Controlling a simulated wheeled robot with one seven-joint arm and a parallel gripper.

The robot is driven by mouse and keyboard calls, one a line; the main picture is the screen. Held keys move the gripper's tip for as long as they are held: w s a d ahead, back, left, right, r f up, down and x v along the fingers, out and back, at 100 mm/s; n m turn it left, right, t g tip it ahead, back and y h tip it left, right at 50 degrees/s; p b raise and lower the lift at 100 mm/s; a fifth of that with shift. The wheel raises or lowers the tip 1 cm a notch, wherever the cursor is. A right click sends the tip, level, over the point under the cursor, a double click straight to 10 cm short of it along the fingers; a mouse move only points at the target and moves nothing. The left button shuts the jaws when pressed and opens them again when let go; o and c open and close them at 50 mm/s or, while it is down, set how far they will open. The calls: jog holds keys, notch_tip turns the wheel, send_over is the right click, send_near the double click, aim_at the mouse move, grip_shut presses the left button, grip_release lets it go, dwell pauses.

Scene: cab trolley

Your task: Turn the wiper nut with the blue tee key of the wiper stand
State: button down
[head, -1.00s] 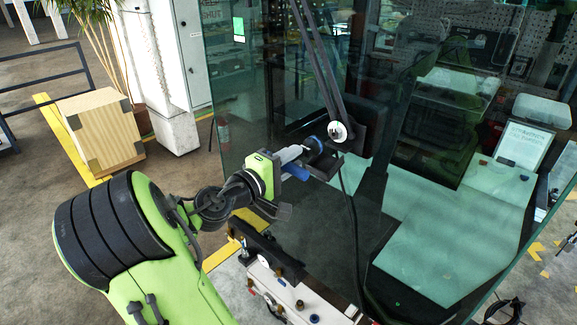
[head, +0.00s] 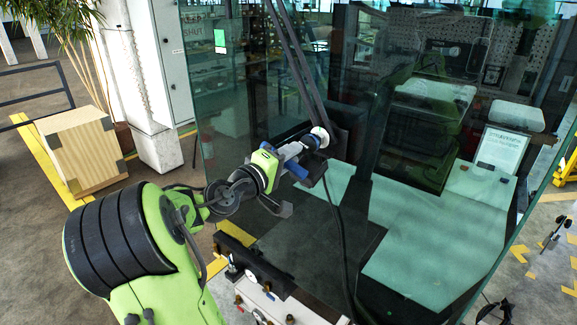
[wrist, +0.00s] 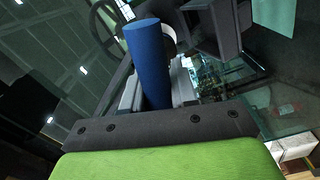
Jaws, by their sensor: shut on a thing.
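My gripper (head: 291,154) is shut on the blue tee key. The key's blue crossbar (head: 298,170) sticks out below the fingers; in the wrist view it stands as a blue cylinder (wrist: 148,55) between them. The key's far end is at the wiper pivot, where a round white disc (head: 320,136) sits at the foot of the wiper arm (head: 294,60). The key's tip overlaps the pivot in the head view. The nut is hidden, and I cannot tell whether the key is seated on it. In the wrist view the white disc (wrist: 168,38) is partly behind the crossbar.
The cab's large windscreen (head: 240,110) fills the space behind the key. A black cable (head: 340,225) hangs below the pivot. A white trolley top (head: 290,308) with small fittings and a dark block lies below my arm. A wooden crate (head: 85,155) stands left on the floor.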

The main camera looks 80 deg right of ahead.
jog(key=shift+m+b, duration=0.8)
jog(key=shift+m, duration=0.2)
jog(key=m+b, duration=0.2)
jog(key=b, duration=0.1)
jog(key=m+b, duration=0.1)
jog(key=m, duration=0.1)
jog(key=shift+f, duration=0.25)
jog(key=shift+r+m+b, duration=0.2)
jog(key=shift+m+b, duration=0.5)
jog(key=shift+b, duration=0.15)
jog(key=m+b, duration=0.3)
jog(key=b, duration=0.1)
jog(key=shift+f+m, duration=0.15)
jog(key=shift+m, duration=0.15)
jog(key=shift+r+m+b, duration=0.25)
jog(key=shift+m+b, duration=0.25)
jog(key=shift+m, duration=0.2)
jog(key=shift+f+b, duration=0.1)
jog(key=shift+b, duration=0.2)
jog(key=shift+s+d, duration=0.15)
jog(key=shift+d, duration=0.05)
jog(key=shift+s+d, duration=0.15)
jog(key=shift+d, duration=0.15)
